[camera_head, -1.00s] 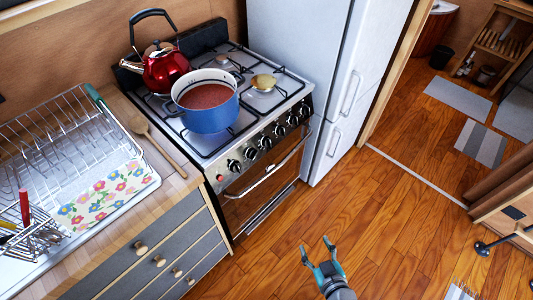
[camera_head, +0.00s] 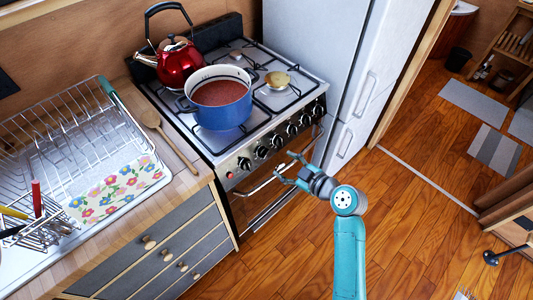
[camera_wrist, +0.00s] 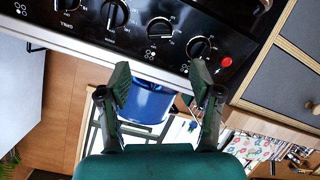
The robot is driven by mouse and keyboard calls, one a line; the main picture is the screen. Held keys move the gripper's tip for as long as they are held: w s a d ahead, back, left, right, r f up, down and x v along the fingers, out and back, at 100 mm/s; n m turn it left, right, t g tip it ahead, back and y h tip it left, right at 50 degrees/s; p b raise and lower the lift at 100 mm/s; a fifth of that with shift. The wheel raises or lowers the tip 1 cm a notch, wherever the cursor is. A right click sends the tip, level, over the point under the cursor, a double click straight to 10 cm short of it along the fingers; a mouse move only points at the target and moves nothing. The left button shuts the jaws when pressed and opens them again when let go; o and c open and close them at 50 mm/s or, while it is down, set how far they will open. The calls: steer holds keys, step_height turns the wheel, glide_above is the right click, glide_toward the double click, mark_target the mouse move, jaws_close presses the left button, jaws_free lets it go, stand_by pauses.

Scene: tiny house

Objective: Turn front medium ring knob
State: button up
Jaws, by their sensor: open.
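A row of several black knobs (camera_head: 275,143) runs along the black front panel of the stove (camera_head: 238,165). In the wrist view, which looks upside down, some knobs (camera_wrist: 160,28) show with white markings. I cannot tell which one is the front medium ring knob. My gripper (camera_head: 283,165) is open and empty in front of the panel, near the oven handle (camera_head: 262,183). In the wrist view its two fingers (camera_wrist: 160,82) are spread apart, with no knob between them.
A blue pot of red food (camera_head: 221,104) and a red kettle (camera_head: 181,66) stand on the stove. A dish rack (camera_head: 70,135) and wooden spoon (camera_head: 165,137) are at left. The fridge (camera_head: 345,80) stands right of the stove. Floor in front is clear.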

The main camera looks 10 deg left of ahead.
mark_target(266, 154)
steer(key=x, duration=0.9)
steer(key=shift+w+a+f, duration=0.15)
steer(key=shift+w+a, duration=0.1)
steer(key=shift+w, duration=0.05)
steer(key=c, duration=1.1)
